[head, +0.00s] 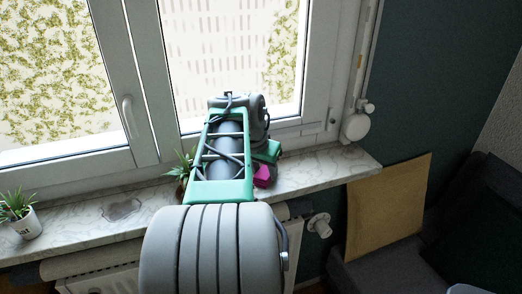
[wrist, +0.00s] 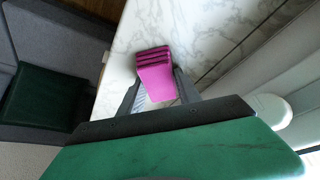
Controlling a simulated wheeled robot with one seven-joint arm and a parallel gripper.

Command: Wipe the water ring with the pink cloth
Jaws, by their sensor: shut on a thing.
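The pink cloth (head: 263,176) shows at the right of my arm in the head view, over the right part of the marble sill. In the wrist view my gripper (wrist: 157,92) is shut on the folded pink cloth (wrist: 155,72), with a finger on each side of it. I cannot tell whether the cloth touches the sill. The water ring (head: 121,209) is a darker grey patch on the left part of the sill, well left of my gripper. It does not show in the wrist view.
The marble sill (head: 85,222) runs under closed windows. A potted plant (head: 17,213) stands at its left end. Another plant (head: 183,168) is partly hidden behind my arm. A radiator (head: 100,280) is below, and a tan board (head: 388,208) leans at right.

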